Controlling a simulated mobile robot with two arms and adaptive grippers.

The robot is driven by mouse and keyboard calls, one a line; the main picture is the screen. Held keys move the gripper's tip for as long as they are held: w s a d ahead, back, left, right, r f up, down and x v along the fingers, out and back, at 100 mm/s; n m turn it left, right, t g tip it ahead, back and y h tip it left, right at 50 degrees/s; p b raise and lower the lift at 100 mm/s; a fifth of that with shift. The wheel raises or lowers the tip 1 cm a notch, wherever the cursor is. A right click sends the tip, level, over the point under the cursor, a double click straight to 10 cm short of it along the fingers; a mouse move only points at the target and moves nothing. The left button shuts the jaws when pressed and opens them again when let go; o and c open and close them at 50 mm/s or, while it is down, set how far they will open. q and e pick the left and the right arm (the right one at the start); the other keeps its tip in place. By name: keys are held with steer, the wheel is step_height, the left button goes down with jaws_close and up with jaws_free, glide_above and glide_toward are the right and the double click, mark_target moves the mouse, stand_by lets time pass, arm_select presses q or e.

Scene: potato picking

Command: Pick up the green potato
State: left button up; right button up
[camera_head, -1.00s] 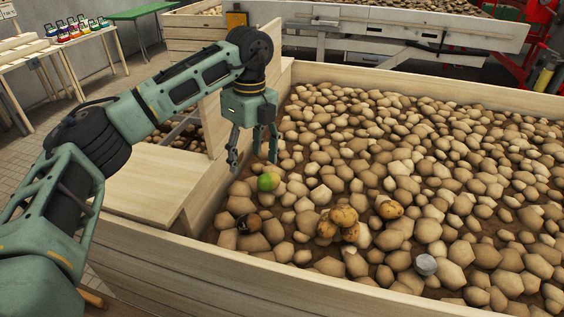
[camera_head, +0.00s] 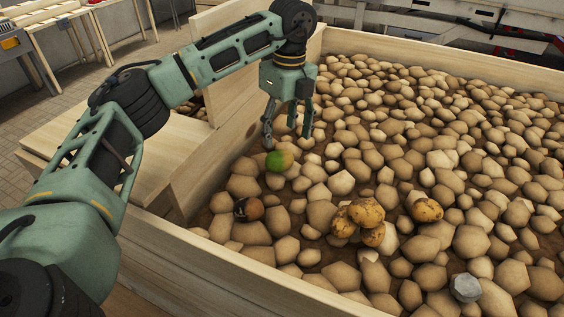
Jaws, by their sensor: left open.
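The green potato (camera_head: 279,161) lies on top of the other potatoes near the left side of the wooden crate. My right gripper is not in view.
The wooden crate (camera_head: 190,256) is full of plain brown potatoes. A dark, rotten-looking potato (camera_head: 249,209) lies nearer the front. Several yellowish spotted potatoes (camera_head: 366,212) lie to the right, with a grey stone-like lump (camera_head: 465,287) at front right. The crate's left wall stands close to my gripper.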

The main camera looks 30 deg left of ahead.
mark_target(279, 155)
arm_select(q)
steer(key=f+p, duration=0.1)
steer(key=f, duration=0.1)
steer(key=f+p, duration=0.1)
steer(key=f, duration=0.1)
steer(key=s+f+p, duration=0.1)
steer(key=f, duration=0.1)
steer(key=shift+a+f, duration=0.15)
steer(key=shift+a, duration=0.25)
steer(key=shift+f, duration=0.5)
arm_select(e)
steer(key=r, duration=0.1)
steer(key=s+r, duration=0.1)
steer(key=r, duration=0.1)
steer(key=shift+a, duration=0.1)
arm_select(q)
steer(key=c, duration=1.1)
